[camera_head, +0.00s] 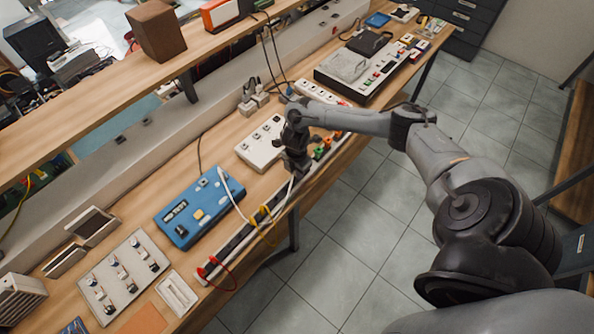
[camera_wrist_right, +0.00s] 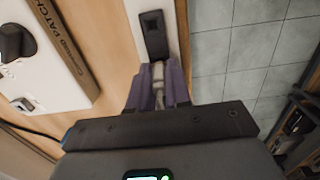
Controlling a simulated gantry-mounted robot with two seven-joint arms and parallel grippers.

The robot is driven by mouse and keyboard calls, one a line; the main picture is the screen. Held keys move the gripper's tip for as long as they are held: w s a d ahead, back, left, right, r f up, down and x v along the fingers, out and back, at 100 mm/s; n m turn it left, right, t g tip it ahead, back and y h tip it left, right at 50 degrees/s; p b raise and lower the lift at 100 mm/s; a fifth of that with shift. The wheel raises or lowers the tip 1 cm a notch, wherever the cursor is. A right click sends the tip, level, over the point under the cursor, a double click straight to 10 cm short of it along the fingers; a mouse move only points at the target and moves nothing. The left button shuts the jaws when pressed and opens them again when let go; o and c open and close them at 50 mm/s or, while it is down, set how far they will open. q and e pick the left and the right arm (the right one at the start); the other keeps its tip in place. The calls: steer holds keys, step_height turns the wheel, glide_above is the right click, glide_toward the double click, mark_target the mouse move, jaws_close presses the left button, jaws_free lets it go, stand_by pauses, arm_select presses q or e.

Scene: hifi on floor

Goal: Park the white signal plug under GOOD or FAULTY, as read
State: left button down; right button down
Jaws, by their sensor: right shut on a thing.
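My right gripper (camera_head: 296,166) is over the front edge of the bench, beside the cream box with knobs (camera_head: 262,145). In the wrist view, its purple fingers (camera_wrist_right: 158,88) are shut on the pale signal plug (camera_wrist_right: 158,74). The plug is mostly hidden between the fingers. Its tip is close to a dark recess (camera_wrist_right: 153,34) in a white strip; I cannot tell whether they touch. A white cable (camera_head: 230,196) arches out of the blue meter (camera_head: 199,206). I cannot read GOOD or FAULTY anywhere. My left gripper is not in view.
A long rail (camera_head: 231,249) along the front edge holds red, yellow and black leads. A grey switch panel (camera_head: 122,276) lies at the lower left. A white-and-black console (camera_head: 369,68) stands further right. Beyond the front edge is open tiled floor (camera_head: 345,235).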

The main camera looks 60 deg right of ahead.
steer(key=shift+f, duration=0.55)
stand_by(0.4)
stand_by(0.4)
steer(key=c, duration=1)
jaws_free()
step_height(320, 180, up, 10)
steer(key=shift+w+a+f+p, duration=0.1)
steer(key=shift+a+f+p, duration=0.1)
steer(key=shift+p, duration=0.95)
steer(key=shift+r+p, duration=0.3)
steer(key=shift+r, duration=0.3)
step_height(320, 180, up, 5)
steer(key=p, duration=0.5)
